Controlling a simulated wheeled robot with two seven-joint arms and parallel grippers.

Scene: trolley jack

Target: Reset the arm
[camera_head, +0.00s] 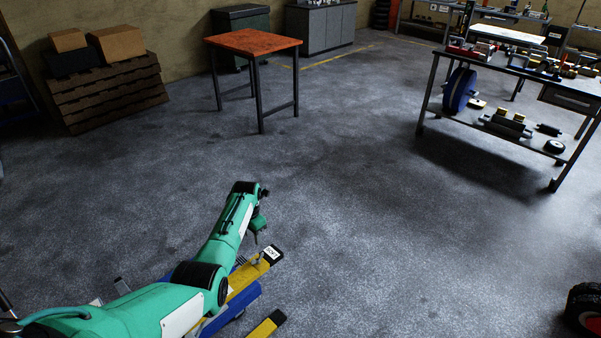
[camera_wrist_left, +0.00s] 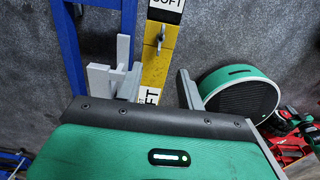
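My left arm reaches in from the bottom left in the head view, with its left gripper (camera_head: 259,236) pointing down near the end of a yellow bar (camera_head: 245,275). The bar has a white label reading SOFT (camera_head: 271,253). In the left wrist view the two grey fingers of my left gripper (camera_wrist_left: 160,90) stand apart with nothing between their tips. The yellow bar (camera_wrist_left: 158,65) lies beyond that gap, with a small metal lever (camera_wrist_left: 160,38) on it. A blue frame (camera_wrist_left: 69,45) runs beside it, also visible in the head view (camera_head: 238,308). My right gripper is out of view.
A second yellow bar (camera_head: 267,326) ends near the bottom. A black wheel with a red hub (camera_head: 583,305) is at the right edge. An orange-topped table (camera_head: 253,41) and a loaded workbench (camera_head: 520,72) stand farther back. The middle floor is clear.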

